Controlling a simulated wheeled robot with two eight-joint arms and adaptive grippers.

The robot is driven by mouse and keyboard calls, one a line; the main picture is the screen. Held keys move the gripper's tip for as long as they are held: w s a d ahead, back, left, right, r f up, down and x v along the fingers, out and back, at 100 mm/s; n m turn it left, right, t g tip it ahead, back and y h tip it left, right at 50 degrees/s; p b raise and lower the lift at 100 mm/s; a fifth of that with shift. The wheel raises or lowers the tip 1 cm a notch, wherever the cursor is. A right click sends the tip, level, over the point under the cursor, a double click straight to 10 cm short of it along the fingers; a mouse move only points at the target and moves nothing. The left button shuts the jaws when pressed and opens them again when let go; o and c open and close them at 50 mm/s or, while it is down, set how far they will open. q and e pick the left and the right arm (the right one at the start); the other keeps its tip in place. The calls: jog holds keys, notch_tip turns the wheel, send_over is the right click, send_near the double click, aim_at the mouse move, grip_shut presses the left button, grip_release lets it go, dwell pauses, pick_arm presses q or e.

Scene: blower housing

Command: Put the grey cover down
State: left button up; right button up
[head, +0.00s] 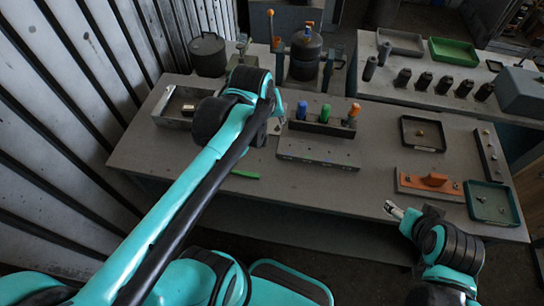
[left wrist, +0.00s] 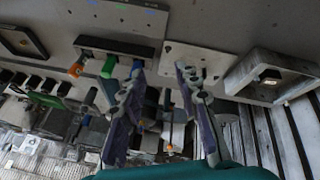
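A flat light grey plate with small holes, which looks like the grey cover (left wrist: 207,60), lies on the table in the left wrist view, between a tool block and a grey tray. In the head view my left forearm and wrist hide most of it. My left gripper (left wrist: 160,68) is above the table near this plate, its two fingers apart with nothing held between them; in the head view the wrist mostly hides it. My right gripper (head: 393,211) is at the table's front edge, far from the plate; its finger opening is too small to read.
A block with blue, green and orange handles (head: 325,118) stands right of my left gripper. A dark lidded pot (head: 207,55) stands behind.

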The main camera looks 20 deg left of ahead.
pick_arm(q)
jog(key=s+d+f+m+t, duration=0.1)
jog(key=s+d+f+m, duration=0.3)
jog(key=s+m, duration=0.3)
jog(key=shift+s+d+t+h, duration=0.3)
jog(key=shift+s+t, duration=0.1)
jog(key=shift+s, duration=0.8)
notch_tip(320, 180, down, 6)
jog(key=b, duration=0.6)
jog(key=shift+f, duration=0.1)
